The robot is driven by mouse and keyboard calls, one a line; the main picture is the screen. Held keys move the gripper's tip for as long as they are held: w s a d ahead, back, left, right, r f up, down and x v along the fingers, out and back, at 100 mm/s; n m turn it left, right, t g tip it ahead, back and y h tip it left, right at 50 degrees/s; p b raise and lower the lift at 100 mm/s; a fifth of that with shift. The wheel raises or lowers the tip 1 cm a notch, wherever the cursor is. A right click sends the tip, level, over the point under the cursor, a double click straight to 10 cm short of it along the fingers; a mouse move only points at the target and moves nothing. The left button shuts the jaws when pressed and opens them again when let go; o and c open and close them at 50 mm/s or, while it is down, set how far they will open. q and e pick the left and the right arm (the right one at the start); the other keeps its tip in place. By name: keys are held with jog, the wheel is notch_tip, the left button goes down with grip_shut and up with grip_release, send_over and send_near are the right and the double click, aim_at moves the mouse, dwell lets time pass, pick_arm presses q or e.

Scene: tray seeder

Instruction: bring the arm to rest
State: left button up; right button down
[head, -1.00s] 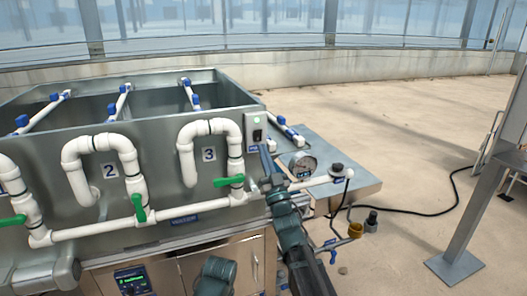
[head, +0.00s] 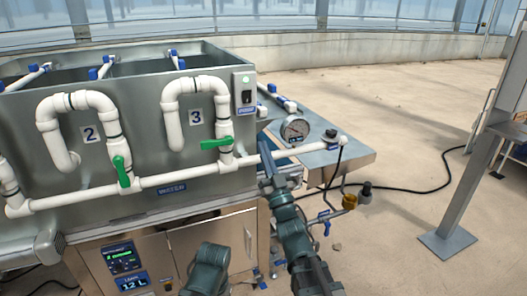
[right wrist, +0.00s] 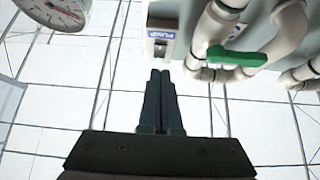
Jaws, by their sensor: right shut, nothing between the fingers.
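My right gripper (head: 266,152) is shut and empty, in front of the tank's right corner and below the switch box (head: 245,92). In the right wrist view its two dark fingers (right wrist: 159,76) lie together with nothing between them. Their tips point towards the underside of the switch box (right wrist: 162,42), which carries a label reading PUMP, and look apart from it. In the head view the box has a lit green lamp. My left gripper is not in view.
White pipes with green valve handles (head: 216,143) run along the steel tank's front (head: 190,170). A round gauge (head: 295,129) and a side table (head: 350,157) stand right of my gripper. A cabinet display (head: 123,257) is lit below. A steel post (head: 465,190) stands at the right.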

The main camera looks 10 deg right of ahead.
jog(key=a+f+m+g+h+p, duration=0.1)
jog(key=a+f+g+h+p, duration=0.3)
jog(key=f+g+p, duration=0.75)
jog(key=s+a+f+n+g+h+p, duration=0.1)
jog(key=s+g+p, duration=0.7)
jog(key=s, duration=1.4)
notch_tip(320, 180, down, 3)
jog(key=n+g+h, duration=0.1)
jog(key=g+h, duration=0.1)
jog(key=g, duration=0.3)
jog(key=shift+s+a+g, duration=0.15)
jog(key=shift+s+g, duration=0.2)
jog(key=shift+s, duration=0.05)
